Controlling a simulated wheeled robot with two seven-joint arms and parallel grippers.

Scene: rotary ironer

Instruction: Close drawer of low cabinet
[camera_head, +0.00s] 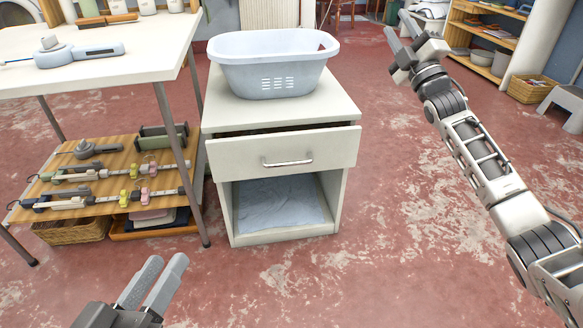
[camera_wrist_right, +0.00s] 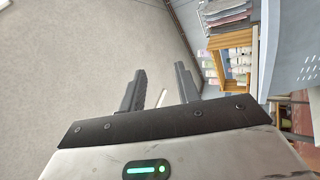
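The low white cabinet (camera_head: 286,238) stands in the middle of the head view. Its top drawer (camera_head: 232,156) is pulled part way out, with a dark gap showing behind the front's upper edge. The drawer has a metal bar handle (camera_head: 287,162). My left gripper (camera_head: 166,258) is low at the left, in front of the cabinet and apart from it; I cannot tell whether its fingers touch. My right gripper (camera_head: 397,27) is raised to the right of and beyond the cabinet, empty with its fingers apart. The right wrist view also shows its spread fingers (camera_wrist_right: 160,82).
A pale blue basin (camera_head: 272,75) sits on the cabinet top. Below the drawer is an open compartment with a folded blue cloth (camera_head: 278,204). A white table (camera_head: 140,62) with a wooden lower shelf (camera_head: 105,167) stands close at the left. The floor in front and right is clear.

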